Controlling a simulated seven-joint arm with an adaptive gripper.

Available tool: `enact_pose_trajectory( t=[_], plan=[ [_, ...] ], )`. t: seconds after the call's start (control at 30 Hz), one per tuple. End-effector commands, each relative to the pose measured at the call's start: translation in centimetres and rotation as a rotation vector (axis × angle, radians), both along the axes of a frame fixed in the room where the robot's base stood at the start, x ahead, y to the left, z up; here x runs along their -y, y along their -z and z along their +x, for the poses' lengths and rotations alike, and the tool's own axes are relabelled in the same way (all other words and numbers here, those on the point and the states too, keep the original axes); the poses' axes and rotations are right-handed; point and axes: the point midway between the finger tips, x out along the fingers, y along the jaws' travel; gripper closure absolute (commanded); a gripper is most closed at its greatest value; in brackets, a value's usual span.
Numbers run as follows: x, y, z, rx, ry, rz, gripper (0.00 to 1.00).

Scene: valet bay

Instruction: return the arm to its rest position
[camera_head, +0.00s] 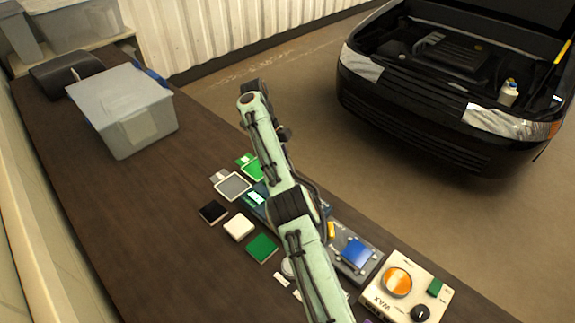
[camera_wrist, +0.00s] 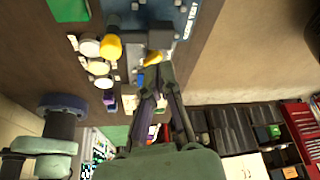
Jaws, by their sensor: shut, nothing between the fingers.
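My arm (camera_head: 293,207) reaches up from the bottom edge across the middle of the head view, over the dark workbench (camera_head: 75,215). I cannot make out its fingers there; the arm links hide part of the bench. In the wrist view my gripper (camera_wrist: 154,76) has its fingers together with nothing between them. The fingertips appear in front of a grey-blue panel (camera_wrist: 160,18) with small parts on it. I cannot tell how far the tips are from it.
A lidded grey bin (camera_head: 125,115) stands at the bench's far left. Coloured tiles, including a green one (camera_head: 262,248), a blue-button panel (camera_head: 357,254) and a WAX box (camera_head: 408,287) lie near my arm. A black car (camera_head: 440,95) with its hood open stands beyond open floor.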

Motion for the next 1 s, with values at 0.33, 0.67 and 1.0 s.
enact_pose_trajectory(
  t=[0.33, 0.67, 1.0],
  plan=[
    [0.0, 0.0, 0.0, 0.0, 0.0, 0.001, 1.0],
    [2.2, -8.2, 1.2, 0.146, 0.053, 0.061, 1.0],
    [10.3, -25.5, -8.8, 0.256, 0.088, 0.261, 1.0]
  ],
)
